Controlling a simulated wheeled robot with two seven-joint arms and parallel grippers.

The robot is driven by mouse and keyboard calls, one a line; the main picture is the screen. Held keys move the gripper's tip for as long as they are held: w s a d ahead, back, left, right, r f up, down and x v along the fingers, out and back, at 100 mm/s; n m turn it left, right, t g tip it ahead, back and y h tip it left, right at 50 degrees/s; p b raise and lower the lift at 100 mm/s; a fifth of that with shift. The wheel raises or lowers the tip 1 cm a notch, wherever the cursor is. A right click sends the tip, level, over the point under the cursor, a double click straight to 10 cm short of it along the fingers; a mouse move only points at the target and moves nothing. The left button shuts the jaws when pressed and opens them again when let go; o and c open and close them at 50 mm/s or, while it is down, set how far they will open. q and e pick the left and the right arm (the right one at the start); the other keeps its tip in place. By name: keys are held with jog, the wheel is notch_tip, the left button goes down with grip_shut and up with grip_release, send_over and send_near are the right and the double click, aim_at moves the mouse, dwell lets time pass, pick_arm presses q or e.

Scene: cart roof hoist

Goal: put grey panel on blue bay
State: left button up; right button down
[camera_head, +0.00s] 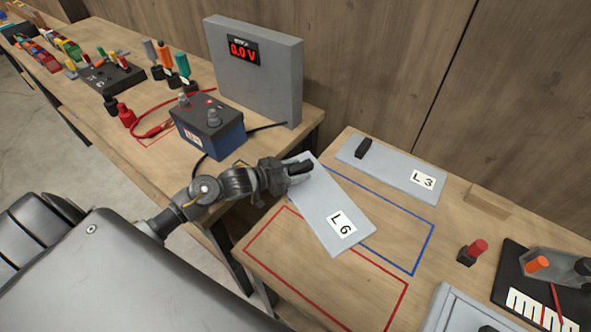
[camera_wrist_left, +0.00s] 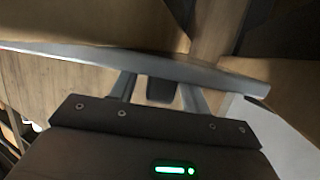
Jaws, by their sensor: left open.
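A grey panel marked L6 (camera_head: 325,206) sits askew, covering part of the blue-outlined bay (camera_head: 398,232) and reaching over the edge of the red-outlined bay (camera_head: 300,258). I cannot tell whether it lies flat on the table. A second grey panel, marked L3 (camera_head: 398,170), lies behind the blue bay with a black handle. My left gripper (camera_head: 297,170) is at the far left end of the L6 panel, open about its dark handle. In the left wrist view the dark handle (camera_wrist_left: 160,90) shows between the fingers, with the panel seen nearly edge-on. My right gripper is not in view.
A blue-black battery (camera_head: 208,128) and a grey voltmeter box (camera_head: 258,75) stand on the left table. A wooden block (camera_head: 487,202), a red-topped black piece (camera_head: 473,252) and a black tray (camera_head: 525,290) are at right. A wooden wall closes off the back.

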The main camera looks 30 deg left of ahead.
pick_arm(q)
jog(key=shift+r, duration=0.15)
jog(key=b+v, duration=0.1)
jog(key=v, duration=1.1)
